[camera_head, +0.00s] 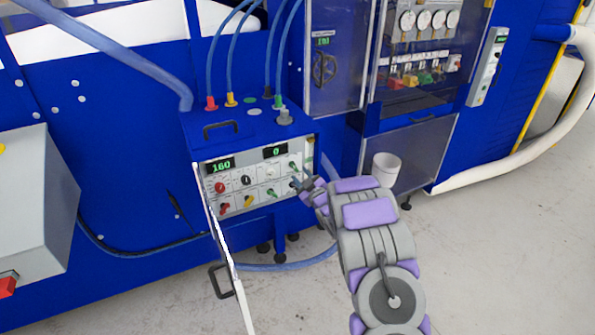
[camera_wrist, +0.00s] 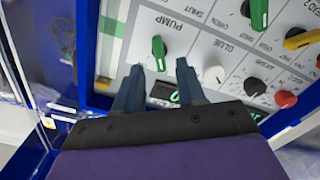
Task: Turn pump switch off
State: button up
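The pump switch is a green lever (camera_wrist: 158,52) beside the printed word PUMP on a white control panel (camera_wrist: 135,38). In the head view it is the green switch (camera_head: 293,166) at the upper right of the panel, near the display reading 0. My gripper (camera_wrist: 158,73) is open, with its two dark fingers apart and nothing between them. The switch shows just beyond the fingertips, roughly centred in the gap. Contact cannot be made out. In the head view my gripper (camera_head: 300,183) is close to the panel's right side.
A white knob (camera_wrist: 213,76), a black knob (camera_wrist: 254,87) and a red knob (camera_wrist: 285,99) line up beside the pump switch. Another green lever (camera_wrist: 259,14) is above. An open white door (camera_head: 222,240) stands left of my arm. A white cup (camera_head: 385,168) is at right.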

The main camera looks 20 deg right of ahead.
jog(key=s+p, duration=0.2)
jog(key=s, duration=1)
jog(key=shift+d, duration=0.25)
jog(key=s+a+r+m+g+h, duration=0.45)
jog(key=s+r+g, duration=0.35)
jog(key=s+g, duration=0.2)
jog(key=s+a+r+g+y, duration=0.1)
jog(key=s+a, duration=0.5)
jog(key=s, duration=0.6)
jog(key=s+a+r+m+g+y, duration=0.1)
jog(key=s+a+g, duration=0.4)
jog(key=s, duration=0.6)
jog(key=s+a+r+m+g+y, duration=0.1)
jog(key=s+a+r+g+y, duration=0.1)
jog(key=s+a, duration=0.6)
jog(key=s+r+g, duration=0.1)
jog(key=s, duration=0.3)
jog(key=shift+s+r+g, duration=0.35)
jog(key=shift+g, duration=0.05)
